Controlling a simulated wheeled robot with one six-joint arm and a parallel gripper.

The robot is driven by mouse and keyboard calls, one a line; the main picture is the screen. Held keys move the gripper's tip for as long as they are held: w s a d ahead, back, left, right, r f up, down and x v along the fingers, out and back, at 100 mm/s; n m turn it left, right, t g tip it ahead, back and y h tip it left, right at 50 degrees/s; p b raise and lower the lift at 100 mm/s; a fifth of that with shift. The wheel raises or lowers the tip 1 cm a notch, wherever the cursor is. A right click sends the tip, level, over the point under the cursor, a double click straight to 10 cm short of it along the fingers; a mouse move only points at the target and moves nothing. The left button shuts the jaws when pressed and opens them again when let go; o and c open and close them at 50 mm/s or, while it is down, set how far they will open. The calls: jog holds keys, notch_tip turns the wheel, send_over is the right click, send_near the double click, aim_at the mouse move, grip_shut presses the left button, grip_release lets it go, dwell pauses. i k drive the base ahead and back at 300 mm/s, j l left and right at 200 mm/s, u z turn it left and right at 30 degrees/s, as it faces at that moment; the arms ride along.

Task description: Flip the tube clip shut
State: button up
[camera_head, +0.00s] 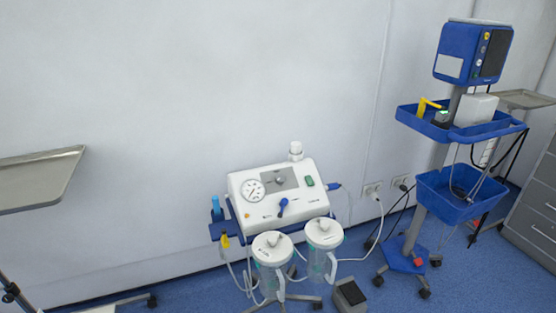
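A white suction unit (280,195) with a round gauge and a blue knob stands against the wall. A small yellow piece (225,241), which may be the tube clip, sits at its lower left by a pale tube. It is too small to tell whether it is open or shut. A second yellow piece (426,106) stands in the upper blue tray of the cart at the right; I cannot tell what it is. My gripper is not in view.
Two lidded canisters (324,236) hang in front of the unit. A foot pedal (349,296) and loose cables lie on the blue floor. A blue monitor cart (462,190) stands right, beside grey drawers (530,222). A metal tray (38,178) juts in at left.

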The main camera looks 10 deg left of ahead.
aim_at(224, 239)
jog(key=i+j+u, duration=0.2)
jog(key=i, duration=0.4)
jog(key=i+u, duration=0.2)
jog(key=i, duration=0.35)
